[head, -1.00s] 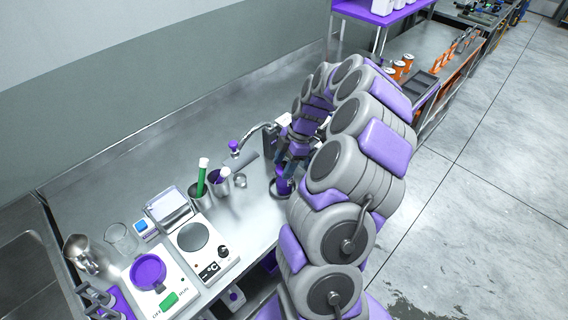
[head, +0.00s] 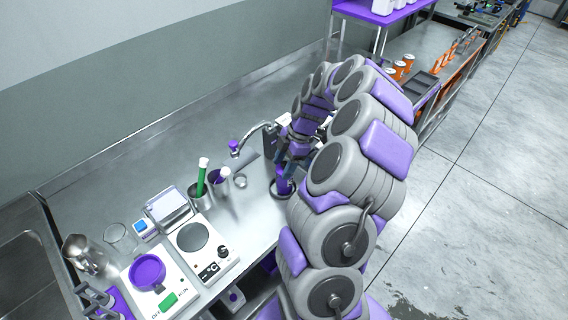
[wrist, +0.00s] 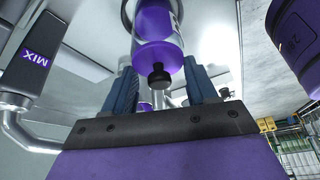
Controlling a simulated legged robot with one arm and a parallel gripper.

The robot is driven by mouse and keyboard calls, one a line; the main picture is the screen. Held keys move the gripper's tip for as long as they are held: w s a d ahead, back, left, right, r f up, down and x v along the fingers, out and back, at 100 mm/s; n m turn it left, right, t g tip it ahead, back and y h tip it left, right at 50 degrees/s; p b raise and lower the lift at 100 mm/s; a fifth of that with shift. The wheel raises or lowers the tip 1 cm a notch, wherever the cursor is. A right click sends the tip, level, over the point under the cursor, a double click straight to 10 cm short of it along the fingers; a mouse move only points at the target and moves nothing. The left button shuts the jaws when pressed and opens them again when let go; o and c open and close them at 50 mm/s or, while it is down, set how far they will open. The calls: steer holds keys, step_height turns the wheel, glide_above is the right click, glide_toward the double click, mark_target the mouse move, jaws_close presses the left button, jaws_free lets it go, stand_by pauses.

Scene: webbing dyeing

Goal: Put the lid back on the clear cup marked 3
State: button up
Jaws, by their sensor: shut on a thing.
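In the wrist view a purple lid-like end with a black knob (wrist: 159,74) sits between the two blue fingers of my gripper (wrist: 160,80). My gripper is shut on this purple piece. A clear-walled cylinder with purple inside (wrist: 156,22) lies right beyond it, in line with it; I cannot tell whether the two are joined. No number 3 is readable. In the head view my gripper (head: 287,168) is low over the bench, partly hidden by my arm, above a dark round dish (head: 283,194).
A hotplate (head: 205,248) and a white machine with purple bowl (head: 147,272) stand further left. The bench's back is clear.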

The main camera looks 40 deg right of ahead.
steer(key=o, duration=1.4)
steer(key=shift+c, duration=0.2)
steer(key=shift+r+p, duration=0.45)
steer(key=shift+r, duration=3.05)
jaws_close()
